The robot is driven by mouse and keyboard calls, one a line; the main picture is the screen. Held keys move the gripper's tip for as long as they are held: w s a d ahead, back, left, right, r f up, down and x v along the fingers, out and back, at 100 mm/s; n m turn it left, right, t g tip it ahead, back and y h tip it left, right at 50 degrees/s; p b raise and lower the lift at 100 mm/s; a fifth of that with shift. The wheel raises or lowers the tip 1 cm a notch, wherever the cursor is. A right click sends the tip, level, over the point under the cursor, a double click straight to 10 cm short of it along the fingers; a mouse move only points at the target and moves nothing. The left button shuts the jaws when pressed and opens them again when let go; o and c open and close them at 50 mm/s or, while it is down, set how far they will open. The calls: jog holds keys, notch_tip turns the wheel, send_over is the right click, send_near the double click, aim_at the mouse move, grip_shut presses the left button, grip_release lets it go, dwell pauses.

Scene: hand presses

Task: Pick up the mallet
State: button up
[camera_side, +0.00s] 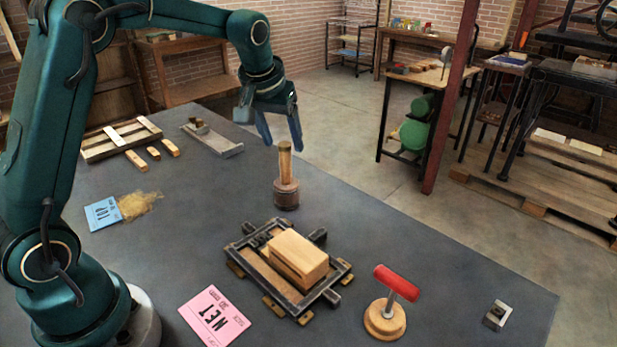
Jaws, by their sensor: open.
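The mallet stands upright on the dark table, its round brown head (286,194) down and its pale wooden handle (285,165) pointing up. The handle's top has a darker band. My gripper (284,147) is open and points down at the handle's top. In the picture one fingertip lies to each side of the handle top. I cannot tell from this one view whether the tips are level with it in depth or touching it.
A press frame with a wooden block (298,254) sits in front of the mallet. A red-handled tool on a round wooden base (385,319) stands at the front right. A pink card (217,315) and blue card (102,213) lie flat. A metal tray (213,142) is behind left. The table right of the mallet is clear.

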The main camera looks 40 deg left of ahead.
aim_at(284, 145)
jog(key=shift+x, duration=1.6)
grip_shut()
jog(key=shift+r, duration=0.15)
